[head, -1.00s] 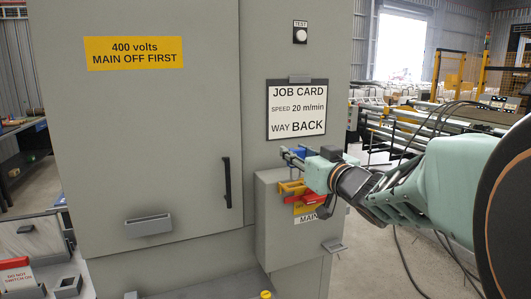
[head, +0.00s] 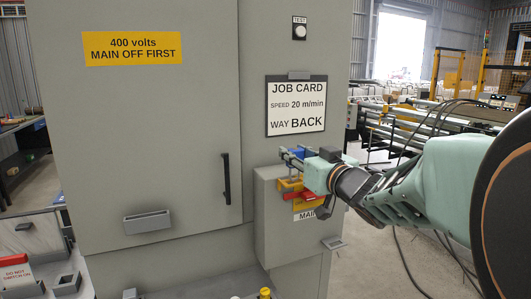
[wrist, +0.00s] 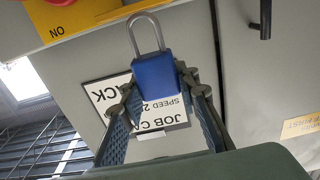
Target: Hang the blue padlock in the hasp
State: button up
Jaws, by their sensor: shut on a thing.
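The blue padlock (wrist: 155,78) is between the two fingers of my gripper (wrist: 157,84) in the wrist view, its steel shackle (wrist: 147,35) pointing away from my gripper. Whether the shackle is latched is unclear. In the head view my gripper (head: 296,160) is just above the switch box on the cabinet, and the blue of the padlock is mostly hidden by the fingers. Below it are a yellow piece (head: 289,184) and a red handle (head: 299,196) on the box front. The hasp cannot be clearly made out. The padlock looks apart from the yellow plate (wrist: 85,14) in the wrist view.
The grey switch box (head: 267,225) juts from the cabinet (head: 165,100). A job card (head: 296,106) hangs above it, and a black door handle (head: 226,178) is to its left. Open floor lies right of the cabinet.

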aim_at(296, 169)
jog(key=shift+f+b, duration=1.55)
jog(key=shift+f, duration=0.45)
jog(key=o, duration=1.3)
jog(key=v, duration=0.8)
jog(key=shift+r, duration=0.2)
jog(key=shift+w, duration=0.1)
